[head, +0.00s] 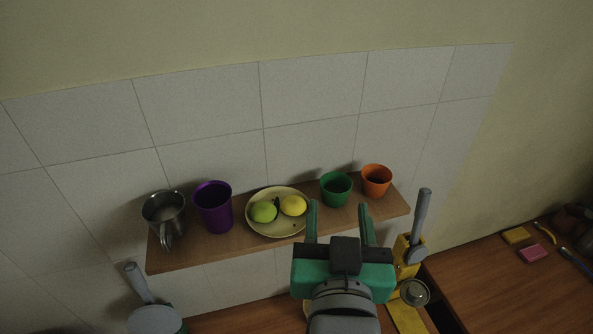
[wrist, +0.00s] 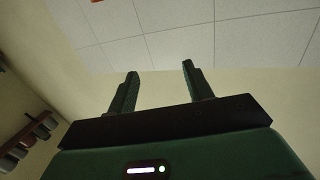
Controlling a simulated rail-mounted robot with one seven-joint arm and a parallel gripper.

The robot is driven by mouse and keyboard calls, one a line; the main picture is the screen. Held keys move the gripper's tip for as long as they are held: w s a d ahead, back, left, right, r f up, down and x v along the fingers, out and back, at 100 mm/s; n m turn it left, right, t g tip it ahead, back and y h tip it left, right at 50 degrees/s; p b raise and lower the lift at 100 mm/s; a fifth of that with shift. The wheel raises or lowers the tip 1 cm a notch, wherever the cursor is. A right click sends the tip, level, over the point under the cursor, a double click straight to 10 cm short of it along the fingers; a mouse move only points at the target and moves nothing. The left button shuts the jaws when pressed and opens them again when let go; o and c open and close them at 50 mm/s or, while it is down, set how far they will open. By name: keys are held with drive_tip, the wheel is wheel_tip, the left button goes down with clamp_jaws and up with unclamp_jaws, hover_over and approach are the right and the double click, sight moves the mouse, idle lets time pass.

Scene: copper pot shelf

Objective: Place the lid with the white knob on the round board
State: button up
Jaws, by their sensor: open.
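My gripper (head: 338,206) is open and empty, its two green fingers reaching up in front of the wall shelf. In the wrist view its fingers (wrist: 160,68) stand apart with only tiled wall and plain wall beyond. A round grey metal piece with a pale centre (head: 413,292) shows at the lower right, beside my gripper; I cannot tell whether it is the lid with the white knob. A sliver of a pale round edge (head: 306,308) shows left of my wrist, mostly hidden by it; I cannot tell whether it is the round board.
The wooden shelf (head: 190,253) holds a metal mug (head: 164,215), purple cup (head: 213,207), plate (head: 270,226) with green and yellow fruit, green cup (head: 336,189) and orange cup (head: 376,180). A yellow device (head: 408,252) with a grey lever stands right; a grey pan (head: 155,317) is lower left.

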drive_tip(key=s+a+r+n+t+y, duration=0.1)
drive_tip(key=s+a+r+t, duration=0.2)
drive_tip(key=r, duration=0.7)
drive_tip(key=s+a+r+n+t+y, duration=0.1)
drive_tip(key=s+a+r+t, duration=0.3)
drive_tip(key=r, duration=0.6)
drive_tip(key=shift+s+a+y, duration=0.4)
drive_tip(key=shift+s+a, duration=0.4)
drive_tip(key=shift+s, duration=0.05)
